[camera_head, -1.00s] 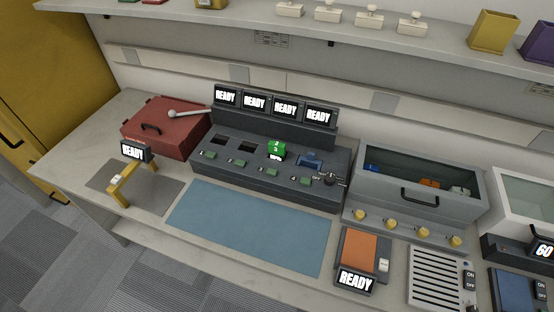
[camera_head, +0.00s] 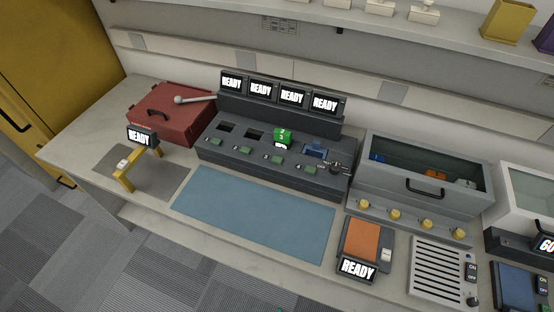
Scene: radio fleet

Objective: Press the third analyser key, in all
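A dark grey console (camera_head: 225,155) with a row of four READY screens stands at the back of the counter. It has four bays and a row of green keys along its front. The third key from the left (camera_head: 276,160) sits below the bay holding a bright green block (camera_head: 283,136) with white markings. The fourth bay holds a blue item (camera_head: 314,151). The two left bays look empty. No readable label says which device is the analyser. My gripper is not in view.
A red case (camera_head: 165,115) and a yellow stand (camera_head: 125,182) with a READY screen are left of the console. A blue mat (camera_head: 255,215) lies clear in front. A grey bin (camera_head: 375,185) with yellow knobs and an orange-topped device (camera_head: 363,242) are at right.

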